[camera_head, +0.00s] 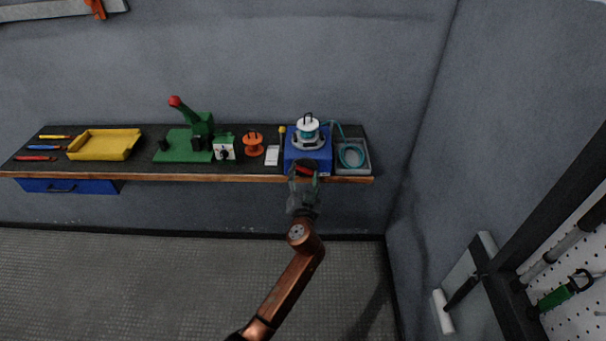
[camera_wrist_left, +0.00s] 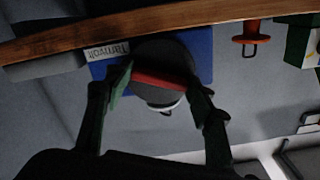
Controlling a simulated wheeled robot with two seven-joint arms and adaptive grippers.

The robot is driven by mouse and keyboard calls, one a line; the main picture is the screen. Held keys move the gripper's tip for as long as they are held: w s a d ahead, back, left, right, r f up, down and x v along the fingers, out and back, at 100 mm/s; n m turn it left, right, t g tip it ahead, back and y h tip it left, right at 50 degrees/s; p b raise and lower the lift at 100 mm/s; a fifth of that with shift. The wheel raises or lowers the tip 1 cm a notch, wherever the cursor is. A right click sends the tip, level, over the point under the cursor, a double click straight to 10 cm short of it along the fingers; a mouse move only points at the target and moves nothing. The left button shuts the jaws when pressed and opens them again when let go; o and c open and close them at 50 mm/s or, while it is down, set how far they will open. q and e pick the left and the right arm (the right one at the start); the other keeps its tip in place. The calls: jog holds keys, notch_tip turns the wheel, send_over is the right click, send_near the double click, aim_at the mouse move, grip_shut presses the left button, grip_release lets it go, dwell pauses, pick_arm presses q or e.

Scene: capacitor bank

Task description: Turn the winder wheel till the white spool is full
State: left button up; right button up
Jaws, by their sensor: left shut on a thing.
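The blue winder (camera_head: 292,161) stands at the right part of the bench. The white spool (camera_head: 308,122) sits upright on top of it, with teal wire around its lower part and a dark loop above. The dark winder wheel (camera_head: 308,162) is on the front, with a red bar across it. The wheel (camera_wrist_left: 168,56) and red bar (camera_wrist_left: 160,82) also show in the left wrist view. My left gripper (camera_head: 304,179) is at the front of the wheel, its fingers shut on the red bar's two ends. My right gripper is in neither view.
A grey tray (camera_head: 368,166) with a teal wire coil (camera_head: 351,155) stands right of the winder. Floor in front is clear.

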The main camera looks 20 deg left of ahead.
pick_arm(q)
jog(key=m+p, duration=0.1)
jog(key=m, duration=0.2)
jog(key=shift+r+m, duration=0.1)
jog(key=shift+m, duration=0.3)
jog(key=m+p, duration=0.1)
jog(key=m, duration=0.2)
jog(key=shift+m+p, duration=0.3)
jog(key=m+p, duration=0.1)
jog(key=m, duration=0.2)
jog(key=shift+m+p, duration=0.65)
jog(key=shift+m, duration=0.55)
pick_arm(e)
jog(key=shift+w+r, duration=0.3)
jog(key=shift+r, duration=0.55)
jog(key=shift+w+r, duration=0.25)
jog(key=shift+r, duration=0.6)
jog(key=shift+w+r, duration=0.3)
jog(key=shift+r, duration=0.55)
pick_arm(q)
jog(key=o, duration=1.2)
jog(key=shift+c, duration=0.2)
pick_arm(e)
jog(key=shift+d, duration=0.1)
